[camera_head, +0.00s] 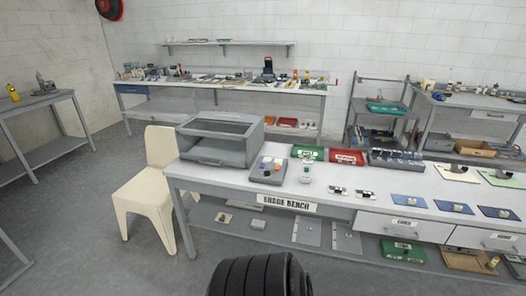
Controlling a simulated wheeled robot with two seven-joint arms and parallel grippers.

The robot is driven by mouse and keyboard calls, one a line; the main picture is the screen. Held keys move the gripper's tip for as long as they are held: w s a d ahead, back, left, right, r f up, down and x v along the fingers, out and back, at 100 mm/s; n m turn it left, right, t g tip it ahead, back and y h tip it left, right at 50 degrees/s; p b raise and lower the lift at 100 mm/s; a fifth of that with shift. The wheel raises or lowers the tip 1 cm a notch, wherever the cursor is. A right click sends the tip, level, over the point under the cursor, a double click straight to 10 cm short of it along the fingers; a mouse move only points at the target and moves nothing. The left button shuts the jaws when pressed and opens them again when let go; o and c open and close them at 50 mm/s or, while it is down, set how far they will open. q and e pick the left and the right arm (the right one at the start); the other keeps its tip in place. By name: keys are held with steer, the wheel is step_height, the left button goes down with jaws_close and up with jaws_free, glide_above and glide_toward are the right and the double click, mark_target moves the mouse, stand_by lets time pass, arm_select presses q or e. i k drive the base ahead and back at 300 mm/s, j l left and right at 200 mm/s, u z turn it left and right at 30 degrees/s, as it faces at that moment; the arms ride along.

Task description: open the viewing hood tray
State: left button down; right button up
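The viewing hood appears to be the grey box (249,150) with a dark sloping window on top, standing at the left end of the near workbench. Its low front (212,155) faces me and carries what looks like a handle at the bottom. The front looks closed, with nothing drawn out; the tray's own outline is too small to make out. Neither of my grippers is in view.
The near white-topped bench (240,180) holds a grey button box (268,171), green and red trays and blue plates. A cream chair (148,190) stands against its left end. Grey floor (75,225) is clear at left. Other benches line the back wall.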

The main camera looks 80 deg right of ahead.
mark_target(215, 151)
steer(key=z, duration=2.25)
steer(key=i+z, duration=0.1)
steer(key=i, duration=0.45)
